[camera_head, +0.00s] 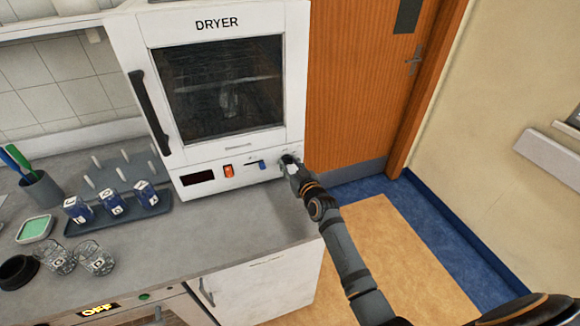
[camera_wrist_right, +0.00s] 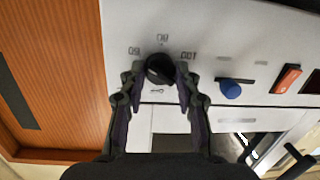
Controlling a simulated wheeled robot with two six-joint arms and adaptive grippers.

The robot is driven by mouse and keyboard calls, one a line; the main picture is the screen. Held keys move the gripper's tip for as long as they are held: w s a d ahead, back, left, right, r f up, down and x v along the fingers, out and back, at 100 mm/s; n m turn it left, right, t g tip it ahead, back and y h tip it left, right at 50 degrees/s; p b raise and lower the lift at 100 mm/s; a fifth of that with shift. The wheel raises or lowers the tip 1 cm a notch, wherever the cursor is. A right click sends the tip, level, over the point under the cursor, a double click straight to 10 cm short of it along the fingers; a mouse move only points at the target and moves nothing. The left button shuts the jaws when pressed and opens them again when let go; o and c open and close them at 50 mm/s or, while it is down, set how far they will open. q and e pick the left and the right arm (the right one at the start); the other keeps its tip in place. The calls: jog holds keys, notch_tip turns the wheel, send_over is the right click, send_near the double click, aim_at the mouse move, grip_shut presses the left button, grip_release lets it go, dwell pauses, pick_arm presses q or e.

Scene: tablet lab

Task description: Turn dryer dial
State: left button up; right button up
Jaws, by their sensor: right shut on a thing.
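The white dryer (camera_head: 233,153) stands on the counter with its glass door shut. Its black dial (camera_wrist_right: 160,68) sits on the front panel, with printed marks around it in the right wrist view. My right gripper (camera_wrist_right: 160,76) is shut on the dial, one finger on each side. In the head view my right gripper (camera_head: 290,163) reaches the panel's right end and hides the dial. My left gripper is not in view.
On the panel are a blue knob (camera_head: 262,164), an orange switch (camera_head: 229,171) and a dark display (camera_head: 198,178). A tray (camera_head: 85,226) with blue-labelled bottles, glasses (camera_head: 96,259) and a pen cup (camera_head: 43,190) stand left. A wooden door (camera_head: 350,90) is at right.

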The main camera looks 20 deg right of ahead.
dwell(0.5)
jog(key=o, duration=1.1)
jog(key=shift+o, duration=0.2)
jog(key=s+d+r, duration=0.1)
jog(key=s, duration=1)
jog(key=shift+s+r, duration=0.15)
jog(key=shift+s, duration=0.25)
jog(key=shift+d, duration=0.1)
